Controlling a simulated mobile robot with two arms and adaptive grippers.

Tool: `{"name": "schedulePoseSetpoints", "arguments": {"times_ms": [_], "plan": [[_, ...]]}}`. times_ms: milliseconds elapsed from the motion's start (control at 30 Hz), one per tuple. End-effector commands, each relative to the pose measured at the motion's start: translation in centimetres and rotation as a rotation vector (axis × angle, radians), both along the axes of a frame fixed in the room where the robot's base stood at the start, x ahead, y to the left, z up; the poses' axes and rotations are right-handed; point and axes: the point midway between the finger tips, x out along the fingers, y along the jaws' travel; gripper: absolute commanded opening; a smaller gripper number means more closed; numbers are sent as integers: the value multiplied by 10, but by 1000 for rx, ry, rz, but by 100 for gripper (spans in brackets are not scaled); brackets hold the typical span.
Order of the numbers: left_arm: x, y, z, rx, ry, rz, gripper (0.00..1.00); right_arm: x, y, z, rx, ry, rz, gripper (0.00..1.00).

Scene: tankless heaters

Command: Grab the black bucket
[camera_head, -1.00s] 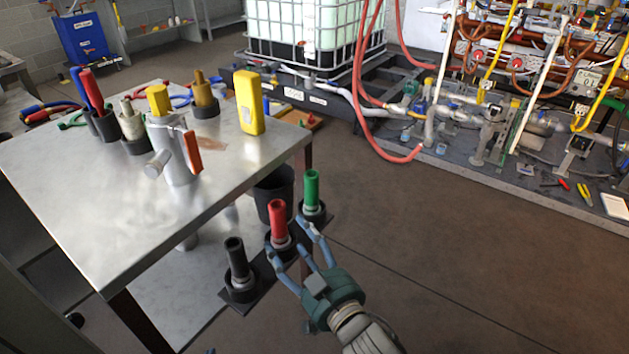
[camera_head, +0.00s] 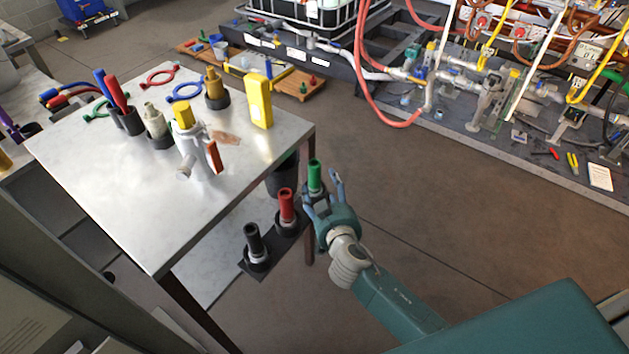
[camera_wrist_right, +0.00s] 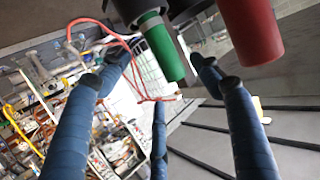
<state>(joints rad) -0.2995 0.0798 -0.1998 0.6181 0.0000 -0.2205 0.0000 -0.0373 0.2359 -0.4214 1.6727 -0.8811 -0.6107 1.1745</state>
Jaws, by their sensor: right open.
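The black bucket (camera_head: 282,178) is behind the right edge of the metal table, low near the table leg, and is partly hidden by the tabletop and the green-handled tool. My right gripper (camera_head: 321,186) is open and empty, beside the green-handled tool (camera_head: 314,176) and to the right of the bucket. In the right wrist view, the spread blue fingers (camera_wrist_right: 165,75) have nothing between them that I can see held. A dark rounded piece at the top of that view holds the green handle (camera_wrist_right: 164,50). My left gripper is not in view.
A red-handled tool (camera_head: 286,206) and a black-handled tool (camera_head: 254,242) stand on a dark strip beside the table. The metal table (camera_head: 110,195) carries several tools and a yellow block (camera_head: 259,101). Open floor (camera_head: 450,205) lies to the right.

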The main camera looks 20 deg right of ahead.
Motion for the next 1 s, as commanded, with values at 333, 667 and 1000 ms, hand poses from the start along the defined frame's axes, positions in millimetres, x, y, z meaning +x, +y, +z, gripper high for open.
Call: {"name": "schedulePoseSetpoints", "arguments": {"times_ms": [333,667,1000], "plan": [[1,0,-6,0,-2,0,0,35,-3,-7,-3,-2,2,64],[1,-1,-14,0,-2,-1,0,70,-6,-17,0,1,2,64],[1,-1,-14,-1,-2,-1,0,70,-6,-17,1,2,2,38]]}}
